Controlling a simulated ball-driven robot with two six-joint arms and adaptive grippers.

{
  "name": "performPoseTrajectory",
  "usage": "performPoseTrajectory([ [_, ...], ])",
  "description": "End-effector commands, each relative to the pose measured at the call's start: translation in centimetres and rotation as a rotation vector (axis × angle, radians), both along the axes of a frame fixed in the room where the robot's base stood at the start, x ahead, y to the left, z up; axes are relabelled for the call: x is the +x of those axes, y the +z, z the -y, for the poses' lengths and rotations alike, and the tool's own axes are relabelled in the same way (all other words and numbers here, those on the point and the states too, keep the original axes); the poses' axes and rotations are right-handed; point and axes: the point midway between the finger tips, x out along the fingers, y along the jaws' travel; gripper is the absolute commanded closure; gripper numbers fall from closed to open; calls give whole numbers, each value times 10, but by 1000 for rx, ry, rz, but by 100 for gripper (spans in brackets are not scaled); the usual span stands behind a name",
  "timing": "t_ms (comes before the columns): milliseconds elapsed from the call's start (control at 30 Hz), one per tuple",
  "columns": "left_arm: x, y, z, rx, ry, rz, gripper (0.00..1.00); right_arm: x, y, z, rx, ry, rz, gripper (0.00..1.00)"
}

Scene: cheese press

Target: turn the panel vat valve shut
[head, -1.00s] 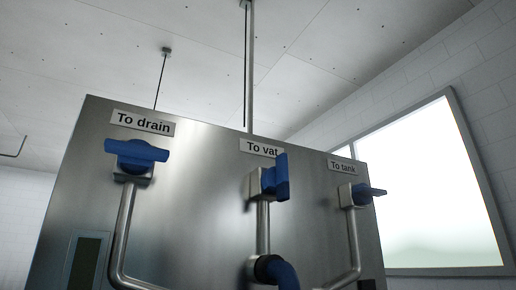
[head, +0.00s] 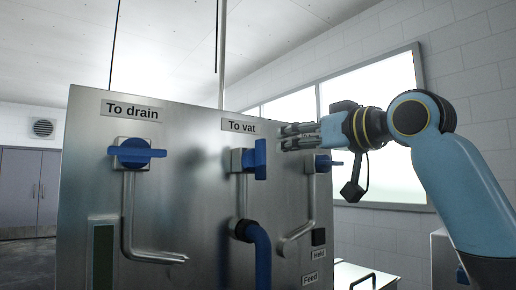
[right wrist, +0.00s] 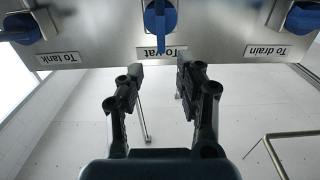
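The vat valve has a blue handle (head: 260,160) that stands upright beneath the "To vat" label (head: 241,126) on the steel panel (head: 190,210). In the right wrist view, which is upside down, the blue vat handle (right wrist: 161,22) lies ahead of the fingers, roughly in line with the gap between them. My right gripper (head: 286,137) is open and empty, just right of the vat handle and apart from it; its spread fingers also show in the right wrist view (right wrist: 160,72). My left gripper is out of view.
The drain valve's blue handle (head: 137,153) and the tank valve's handle (head: 327,163) lie level on either side. The right gripper covers the "To tank" label in the head view. A blue hose (head: 262,255) hangs below the vat valve. Steel pipes run down the panel.

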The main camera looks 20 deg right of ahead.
Motion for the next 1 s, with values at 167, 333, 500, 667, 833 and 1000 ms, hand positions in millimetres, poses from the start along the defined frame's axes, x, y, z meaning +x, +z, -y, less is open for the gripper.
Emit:
performPoseTrajectory([
  [167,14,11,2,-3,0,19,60,26,1,-11,8,3,-4,64],
  [333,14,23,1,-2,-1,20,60,59,1,-22,7,2,-5,64],
  [500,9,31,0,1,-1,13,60,84,0,-31,4,1,-4,64],
  [667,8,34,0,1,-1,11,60,96,-1,-35,2,0,-3,64],
  [833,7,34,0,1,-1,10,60,98,-2,-36,2,0,-2,64],
  [1000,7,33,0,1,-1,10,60,97,-2,-36,2,0,-2,71],
])
